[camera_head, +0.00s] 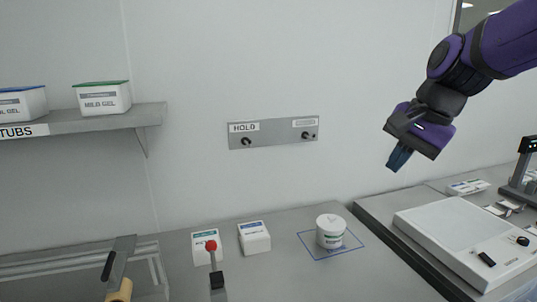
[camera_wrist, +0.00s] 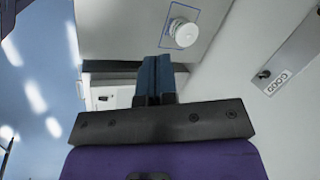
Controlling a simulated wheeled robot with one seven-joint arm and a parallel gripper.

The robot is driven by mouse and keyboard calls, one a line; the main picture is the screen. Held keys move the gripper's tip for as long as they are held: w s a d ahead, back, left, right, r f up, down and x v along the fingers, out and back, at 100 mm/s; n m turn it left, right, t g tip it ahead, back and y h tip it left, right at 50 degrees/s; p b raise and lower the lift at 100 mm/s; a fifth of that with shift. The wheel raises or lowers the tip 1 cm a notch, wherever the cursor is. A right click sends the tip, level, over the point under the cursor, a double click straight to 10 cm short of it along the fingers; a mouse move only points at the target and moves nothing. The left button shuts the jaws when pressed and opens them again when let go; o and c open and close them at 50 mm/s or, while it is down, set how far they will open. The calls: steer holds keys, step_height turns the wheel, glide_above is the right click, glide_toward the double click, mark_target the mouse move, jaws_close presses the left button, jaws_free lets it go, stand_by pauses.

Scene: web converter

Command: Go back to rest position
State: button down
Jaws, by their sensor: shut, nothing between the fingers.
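My gripper (camera_head: 399,158) hangs in the air at the upper right of the head view, at the end of my purple and black arm. Its blue fingers are together and hold nothing. In the wrist view my gripper (camera_wrist: 155,62) shows its two fingers side by side. It is well above the counter (camera_head: 290,278) and apart from everything. A white lidded tub (camera_head: 330,232) stands upright inside a blue outlined square on the counter, below and left of the gripper. The tub also shows in the wrist view (camera_wrist: 184,33).
A white flat device (camera_head: 455,240) sits on the right counter. A shelf (camera_head: 100,117) holds tubs at left. A HOLD panel (camera_head: 273,132) is on the wall. Air around the gripper is clear.

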steer(key=s+d+n+t+h, duration=0.1)
steer(key=s+d+n, duration=0.2)
steer(key=s, duration=0.5)
steer(key=s+d+f+n+t+h, duration=0.1)
steer(key=s+d+n, duration=0.3)
steer(key=s, duration=0.4)
steer(key=shift+f+n+t+h, duration=0.3)
steer(key=shift+n+h, duration=0.3)
steer(key=shift+n, duration=0.2)
